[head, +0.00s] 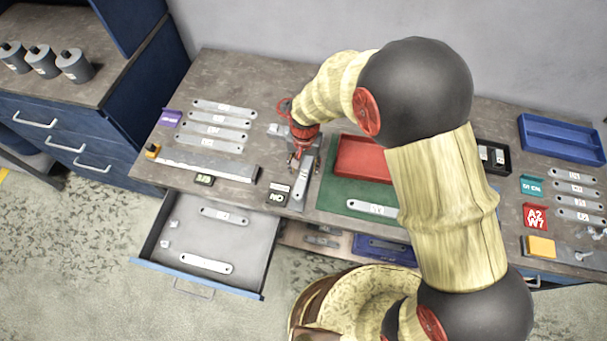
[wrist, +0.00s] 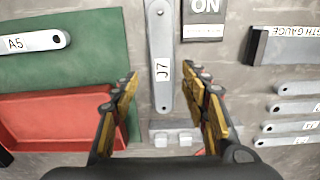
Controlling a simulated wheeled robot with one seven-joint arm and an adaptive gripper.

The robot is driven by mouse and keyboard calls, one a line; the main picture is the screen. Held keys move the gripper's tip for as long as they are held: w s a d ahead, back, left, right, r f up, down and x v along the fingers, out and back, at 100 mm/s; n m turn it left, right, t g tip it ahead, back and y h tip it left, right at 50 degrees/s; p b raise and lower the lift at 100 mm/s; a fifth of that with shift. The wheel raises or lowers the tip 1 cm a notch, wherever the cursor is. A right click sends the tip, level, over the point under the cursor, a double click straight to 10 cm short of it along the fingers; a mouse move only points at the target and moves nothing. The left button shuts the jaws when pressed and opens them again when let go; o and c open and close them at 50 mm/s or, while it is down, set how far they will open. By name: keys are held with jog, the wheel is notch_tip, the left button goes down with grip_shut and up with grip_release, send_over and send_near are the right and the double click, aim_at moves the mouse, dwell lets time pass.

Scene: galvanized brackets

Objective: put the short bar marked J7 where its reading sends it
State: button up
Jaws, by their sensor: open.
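The short grey bar marked J7 (wrist: 161,40) lies lengthwise in the wrist view, its label facing up, with a hole at its lower end. In the head view my gripper (head: 297,156) hangs over the bar's far end. Grey blocks (wrist: 172,138) sit just beyond that end.
A green mat (head: 335,195) holds a red tray (head: 362,158) and bar A5 (head: 372,208). A length gauge (head: 206,166) and several bars (head: 218,132) lie left. An open drawer (head: 165,235) holds two bars.

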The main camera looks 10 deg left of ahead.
aim_at(304, 174)
notch_tip(304, 174, down, 5)
jog(key=shift+w+a+f, duration=0.1)
jog(key=shift+w+a, duration=0.05)
jog(key=c, duration=0.3)
jog(key=c, duration=0.8)
grip_shut()
